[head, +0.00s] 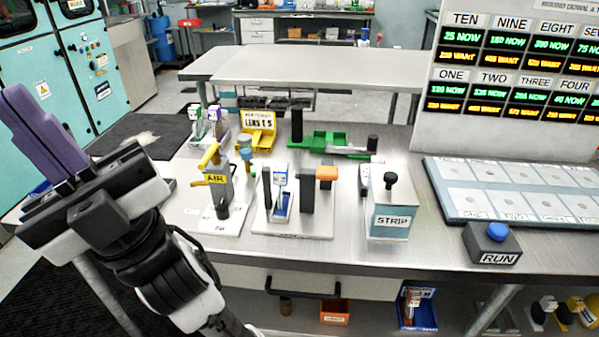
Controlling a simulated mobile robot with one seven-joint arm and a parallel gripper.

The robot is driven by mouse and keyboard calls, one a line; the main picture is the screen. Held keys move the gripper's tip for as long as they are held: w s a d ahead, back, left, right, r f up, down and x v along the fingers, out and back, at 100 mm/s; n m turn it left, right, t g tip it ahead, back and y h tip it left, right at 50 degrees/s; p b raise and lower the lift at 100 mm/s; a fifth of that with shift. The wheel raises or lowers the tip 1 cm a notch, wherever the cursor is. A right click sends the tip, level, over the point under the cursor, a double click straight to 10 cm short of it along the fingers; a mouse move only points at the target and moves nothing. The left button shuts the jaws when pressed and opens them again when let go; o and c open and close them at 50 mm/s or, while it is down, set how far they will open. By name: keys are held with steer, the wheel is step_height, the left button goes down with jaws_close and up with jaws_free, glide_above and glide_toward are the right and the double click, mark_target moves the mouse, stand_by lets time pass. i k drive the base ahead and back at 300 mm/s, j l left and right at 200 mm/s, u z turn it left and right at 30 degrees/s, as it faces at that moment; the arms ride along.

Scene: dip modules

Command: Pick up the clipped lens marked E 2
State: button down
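Small clipped pieces with white labels stand in a rack (208,128) at the back left of the bench, with green and purple tops. Another white-labelled clipped piece (282,192), with blue on it, stands upright in a white-based fixture (291,226) at the middle front. The markings on these pieces are too small to read, so I cannot tell which one is E 2. My gripper (32,120), with purple fingers, is at the far left, apart from the pieces and the fixtures. No piece shows in it. Its finger gap cannot be made out from this angle.
An AIR stand (218,188), a STRIP box (388,222) and a RUN button (492,240) line the front. A yellow LENS sign (258,128) and green fixture (322,140) stand behind. Bare bench lies left of the AIR stand.

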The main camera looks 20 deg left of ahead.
mark_target(280, 171)
steer(key=i+l, duration=0.2)
steer(key=i+l+u, duration=0.1)
steer(key=u, duration=0.25)
steer(key=i+l+u, duration=0.1)
steer(key=l+u, duration=0.2)
steer(key=u, duration=1)
